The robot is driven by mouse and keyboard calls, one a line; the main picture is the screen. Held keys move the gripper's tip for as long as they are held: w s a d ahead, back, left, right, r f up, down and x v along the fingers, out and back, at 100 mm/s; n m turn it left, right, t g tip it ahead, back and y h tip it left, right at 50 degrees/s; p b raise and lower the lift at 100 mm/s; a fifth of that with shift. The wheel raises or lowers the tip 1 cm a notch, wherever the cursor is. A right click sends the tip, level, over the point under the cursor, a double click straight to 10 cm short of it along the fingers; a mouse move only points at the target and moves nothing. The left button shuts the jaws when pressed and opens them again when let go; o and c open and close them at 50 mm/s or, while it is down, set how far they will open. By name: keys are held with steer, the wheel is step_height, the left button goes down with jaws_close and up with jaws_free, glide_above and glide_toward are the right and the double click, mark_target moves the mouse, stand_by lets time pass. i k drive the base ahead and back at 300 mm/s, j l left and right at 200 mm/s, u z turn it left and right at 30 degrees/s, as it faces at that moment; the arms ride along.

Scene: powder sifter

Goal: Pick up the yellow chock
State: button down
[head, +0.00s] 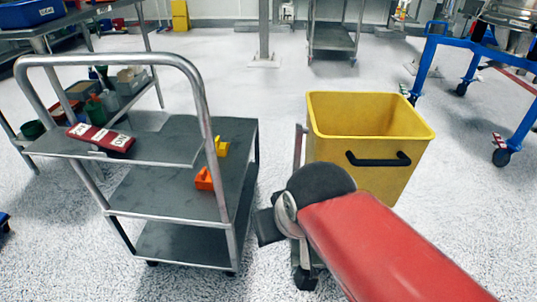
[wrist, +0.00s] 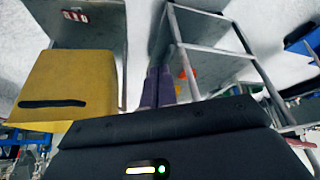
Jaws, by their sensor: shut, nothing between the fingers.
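The yellow chock (head: 222,145) is a small block on the grey shelf of the metal cart (head: 240,131), behind an orange chock (head: 204,179) in the head view. In the head view my arm reaches in from the lower right. Its dark end is right of the cart, apart from both chocks; the fingertips cannot be made out there.
A large yellow bin (head: 370,115) stands right of the cart, close beyond my arm. The cart's tubular handle (head: 205,110) rises at its left. A red labelled item (head: 100,138) lies on its upper shelf. A blue frame (head: 480,50) stands far right. Open floor lies behind the cart.

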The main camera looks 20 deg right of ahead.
mark_target(222, 149)
steer(key=i+z, duration=0.15)
steer(key=i, duration=0.2)
steer(key=i+j, duration=0.35)
steer(key=i, duration=0.1)
